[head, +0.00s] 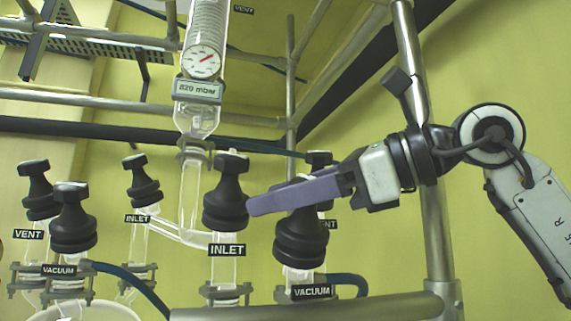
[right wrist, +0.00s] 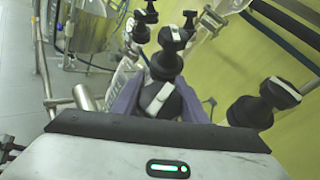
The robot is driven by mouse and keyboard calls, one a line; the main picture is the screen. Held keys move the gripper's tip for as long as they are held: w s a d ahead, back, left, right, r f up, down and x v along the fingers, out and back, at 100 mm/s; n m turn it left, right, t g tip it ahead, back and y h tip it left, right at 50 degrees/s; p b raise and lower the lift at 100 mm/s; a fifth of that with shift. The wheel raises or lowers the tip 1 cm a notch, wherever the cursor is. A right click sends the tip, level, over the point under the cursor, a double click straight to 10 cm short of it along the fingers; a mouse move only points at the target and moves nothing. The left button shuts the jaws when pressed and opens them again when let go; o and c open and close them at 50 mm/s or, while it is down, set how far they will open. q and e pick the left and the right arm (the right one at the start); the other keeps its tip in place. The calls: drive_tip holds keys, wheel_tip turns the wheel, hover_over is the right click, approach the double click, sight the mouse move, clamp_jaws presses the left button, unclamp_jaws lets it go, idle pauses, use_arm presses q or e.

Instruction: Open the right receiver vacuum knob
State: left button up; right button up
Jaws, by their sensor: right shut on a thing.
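The right receiver's black vacuum knob (head: 300,247) stands upright above the right "VACUUM" label (head: 311,291) in the head view. My right gripper (head: 285,194) comes in from the right with purple fingers across the knob's top. In the right wrist view, the fingers (right wrist: 155,105) are on either side of the knob's handle (right wrist: 158,98), which has a white stripe, and are shut on it. The near finger hides part of the handle in the head view. My left gripper is in neither view.
The black inlet knob (head: 227,195) stands just left of my right fingertips. The right vent knob (head: 320,160) is partly hidden behind my gripper. A metal rail (head: 330,306) runs below, and a vertical post (head: 432,230) stands by my right arm. The left vacuum knob (head: 73,220) is farther left.

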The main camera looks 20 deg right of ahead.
drive_tip(key=n+g+p, duration=0.2)
drive_tip(key=p, duration=0.1)
drive_tip(key=shift+s+a+r+y, duration=0.1)
drive_tip(key=shift+s+r+y, duration=0.1)
drive_tip(key=shift+y, duration=0.1)
drive_tip(key=shift+s+f+n+g+p, duration=0.15)
drive_tip(key=shift+n+g+p, duration=0.45)
drive_tip(key=shift+g, duration=0.1)
drive_tip(key=shift+a+f+n+g+p, duration=0.1)
drive_tip(key=shift+f+n+g+p, duration=0.1)
drive_tip(key=shift+n+g+p, duration=0.15)
drive_tip(key=shift+s, duration=0.1)
drive_tip(key=o, duration=1.1)
drive_tip(key=shift+c, duration=0.2)
drive_tip(key=shift+f, duration=0.1)
